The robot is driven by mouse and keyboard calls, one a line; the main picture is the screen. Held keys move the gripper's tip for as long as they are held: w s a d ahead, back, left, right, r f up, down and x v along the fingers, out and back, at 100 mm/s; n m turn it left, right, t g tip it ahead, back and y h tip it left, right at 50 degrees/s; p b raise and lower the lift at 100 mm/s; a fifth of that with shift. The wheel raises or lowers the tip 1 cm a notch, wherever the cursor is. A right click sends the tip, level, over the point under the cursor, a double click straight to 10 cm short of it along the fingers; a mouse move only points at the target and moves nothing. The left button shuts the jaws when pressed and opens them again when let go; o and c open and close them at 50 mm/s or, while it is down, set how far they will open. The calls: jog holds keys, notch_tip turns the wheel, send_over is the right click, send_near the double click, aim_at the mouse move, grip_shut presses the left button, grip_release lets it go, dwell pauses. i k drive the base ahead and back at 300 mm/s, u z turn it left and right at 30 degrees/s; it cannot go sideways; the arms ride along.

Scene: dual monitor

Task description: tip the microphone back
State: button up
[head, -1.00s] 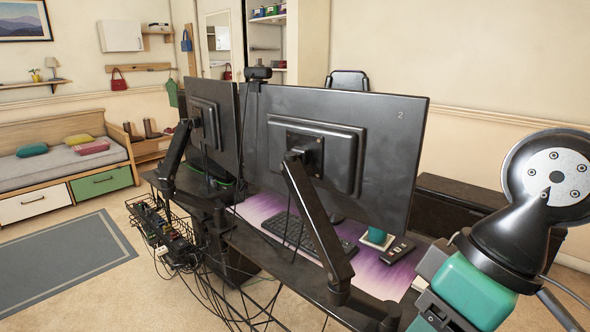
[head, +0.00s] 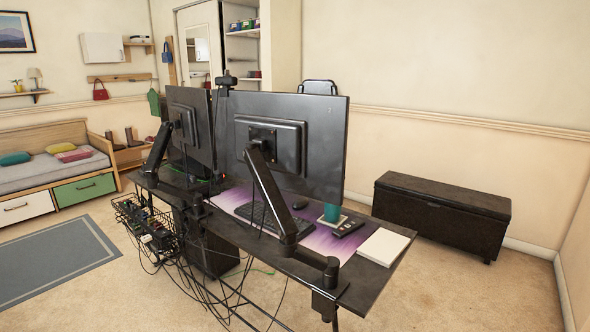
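I cannot make out a microphone in the head view. The desk (head: 375,285) shows from behind, with the backs of two monitors, the near one (head: 325,150) and the far one (head: 199,124). They hide part of the desktop. A small black device (head: 227,81), which looks like a webcam, sits at the top between the monitors. My gripper and arm are not in view.
On the desk are a keyboard (head: 258,217), a mouse (head: 299,204), a teal cup (head: 331,212), a dark remote-like device (head: 347,228) and a white pad (head: 384,247). Cables hang below a wire basket (head: 130,212). A dark chest (head: 440,215) stands by the wall. Floor at right is clear.

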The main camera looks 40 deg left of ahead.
aim_at(216, 175)
jog(key=z, duration=0.05)
jog(key=i, duration=3.35)
jog(key=u, duration=0.45)
jog(key=i, duration=1.65)
jog(key=u, duration=1.35)
jog(key=i, duration=1.1)
jog(key=u, duration=1.55)
jog(key=i, duration=2.05)
jog(key=u, duration=0.3)
